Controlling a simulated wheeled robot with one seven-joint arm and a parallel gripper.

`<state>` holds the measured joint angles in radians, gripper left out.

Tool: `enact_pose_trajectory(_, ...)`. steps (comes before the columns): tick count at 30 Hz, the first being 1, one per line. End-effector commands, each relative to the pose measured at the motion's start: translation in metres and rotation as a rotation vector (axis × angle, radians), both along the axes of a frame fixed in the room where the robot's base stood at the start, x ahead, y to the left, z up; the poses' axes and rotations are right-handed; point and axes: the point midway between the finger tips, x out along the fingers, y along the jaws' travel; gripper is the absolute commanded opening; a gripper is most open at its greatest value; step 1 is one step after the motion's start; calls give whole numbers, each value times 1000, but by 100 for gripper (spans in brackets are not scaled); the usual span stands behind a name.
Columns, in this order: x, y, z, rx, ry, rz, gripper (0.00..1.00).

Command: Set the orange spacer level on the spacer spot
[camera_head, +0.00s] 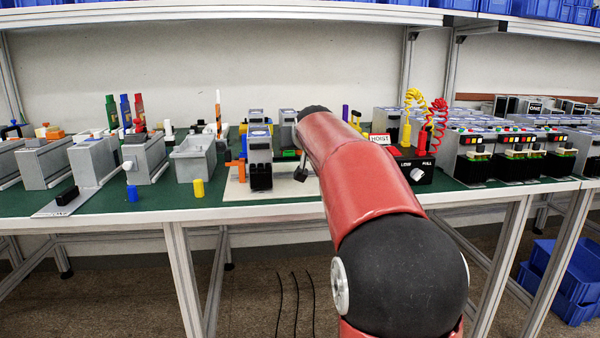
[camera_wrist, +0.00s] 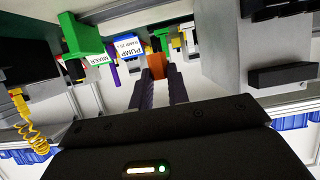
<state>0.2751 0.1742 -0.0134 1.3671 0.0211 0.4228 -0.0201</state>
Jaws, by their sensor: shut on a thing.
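My gripper (camera_wrist: 158,80) is shut on an orange block, the orange spacer (camera_wrist: 157,66), which shows at its fingertips in the wrist view. The wrist picture looks upside down. In the head view my red arm reaches over the bench and hides the gripper's fingers and the held spacer. A white board (camera_head: 285,190) lies on the bench to the left of my arm. I cannot make out the spacer spot in either view. Whether the spacer is level or touching a surface cannot be told.
A grey and black unit (camera_head: 259,160) stands on the white board, with orange parts (camera_head: 236,163) to its left. A black box with a dial (camera_head: 416,174) is right of my arm.

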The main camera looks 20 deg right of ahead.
Motion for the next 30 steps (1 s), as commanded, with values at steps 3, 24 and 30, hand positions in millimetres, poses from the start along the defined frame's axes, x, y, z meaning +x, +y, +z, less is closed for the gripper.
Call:
enact_pose_trajectory(3,0,0,-22,0,1,0,0)
enact_pose_trajectory(24,0,0,-70,0,-1,0,0)
enact_pose_trajectory(30,0,0,-72,0,-1,0,25)
